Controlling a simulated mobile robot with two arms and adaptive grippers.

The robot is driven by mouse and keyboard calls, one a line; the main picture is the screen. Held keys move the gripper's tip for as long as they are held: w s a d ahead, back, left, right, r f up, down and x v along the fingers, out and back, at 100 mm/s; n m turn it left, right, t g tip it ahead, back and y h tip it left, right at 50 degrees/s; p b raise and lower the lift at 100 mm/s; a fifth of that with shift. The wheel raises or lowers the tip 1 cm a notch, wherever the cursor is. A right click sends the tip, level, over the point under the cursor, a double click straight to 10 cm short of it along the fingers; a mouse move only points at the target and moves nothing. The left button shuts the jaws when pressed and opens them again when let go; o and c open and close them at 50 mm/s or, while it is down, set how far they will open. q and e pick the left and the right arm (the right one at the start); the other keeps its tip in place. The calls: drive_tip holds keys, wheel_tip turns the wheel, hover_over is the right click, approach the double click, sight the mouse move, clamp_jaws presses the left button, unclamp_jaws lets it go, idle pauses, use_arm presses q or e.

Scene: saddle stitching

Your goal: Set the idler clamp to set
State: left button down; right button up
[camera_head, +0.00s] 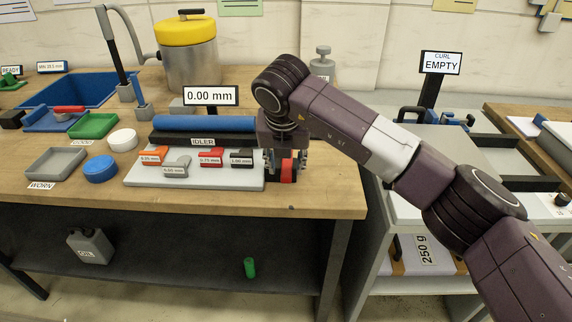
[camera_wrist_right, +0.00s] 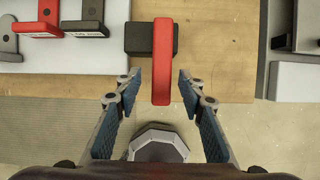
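The idler (camera_head: 203,142) is a blue roller labelled IDLER, with a grey base plate in front of it. A red lever (camera_head: 287,171) on a black block (camera_head: 272,182) stands at the right end of that plate; I take it for the idler clamp. My left gripper is not in view.
A display (camera_head: 210,96) reads 0.00 mm. Red, orange and grey labelled gauges (camera_head: 210,157) lie on the plate close to the left. A grey octagonal object (camera_wrist_right: 158,143) shows below the fingers. The bench's front edge is near; the bench's right front is clear.

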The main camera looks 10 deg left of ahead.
drive_tip(key=v, duration=1.2)
